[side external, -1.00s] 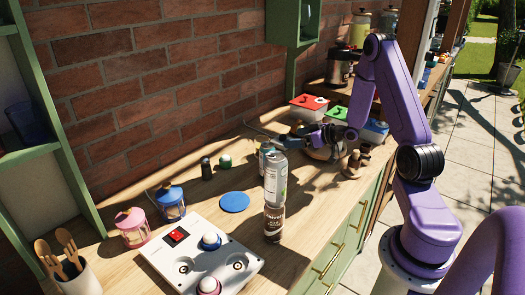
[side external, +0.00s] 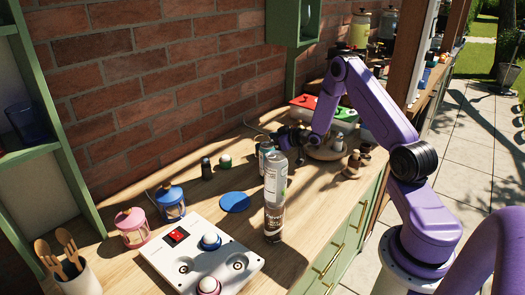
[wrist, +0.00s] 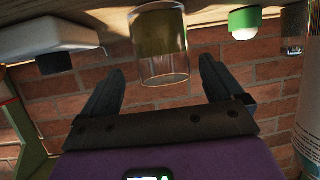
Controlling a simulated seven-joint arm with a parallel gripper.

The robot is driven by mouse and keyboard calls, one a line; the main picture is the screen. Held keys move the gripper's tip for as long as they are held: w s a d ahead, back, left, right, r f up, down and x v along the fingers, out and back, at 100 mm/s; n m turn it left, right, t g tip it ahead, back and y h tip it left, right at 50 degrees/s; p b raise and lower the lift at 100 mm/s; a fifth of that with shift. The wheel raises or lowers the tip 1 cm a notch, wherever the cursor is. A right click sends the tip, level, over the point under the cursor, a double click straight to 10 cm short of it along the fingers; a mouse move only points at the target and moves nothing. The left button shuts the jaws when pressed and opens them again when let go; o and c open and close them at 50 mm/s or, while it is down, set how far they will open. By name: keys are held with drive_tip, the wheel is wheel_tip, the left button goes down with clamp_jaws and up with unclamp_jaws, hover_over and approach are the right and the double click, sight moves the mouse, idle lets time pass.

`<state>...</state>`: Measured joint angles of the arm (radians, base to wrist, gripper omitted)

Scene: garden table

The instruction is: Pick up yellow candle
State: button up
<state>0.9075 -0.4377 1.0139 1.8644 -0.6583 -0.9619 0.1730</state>
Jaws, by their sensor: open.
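The yellow candle (wrist: 160,38) appears in the wrist view as a yellowish fill in a clear glass, hanging from the top because that view is upside down. My gripper (wrist: 162,70) is open, with one dark finger on each side of the glass and gaps showing between. The fingers do not appear to touch it. In the side external view my gripper (side external: 283,142) is low at the counter, behind the tall spray can (side external: 274,190). A glass there (side external: 265,150), partly hidden by the can, looks like the same candle, but its colour cannot be told.
The green-topped jar (side external: 225,161) and a small dark cylinder (side external: 206,168) stand left of my gripper. A blue disc (side external: 235,202), white switch panel (side external: 200,255) and two lanterns (side external: 171,203) lie nearer the camera. Red and green boxes (side external: 310,103) stand behind, along the brick wall.

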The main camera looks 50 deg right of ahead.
sight(260, 138)
drive_tip(key=shift+a+r+x, duration=0.15)
drive_tip(key=shift+x, duration=1.1)
drive_tip(key=shift+a+r+x, duration=0.1)
drive_tip(key=shift+x, duration=1.15)
drive_tip(key=shift+w+r, duration=0.1)
drive_tip(key=c, duration=1.4)
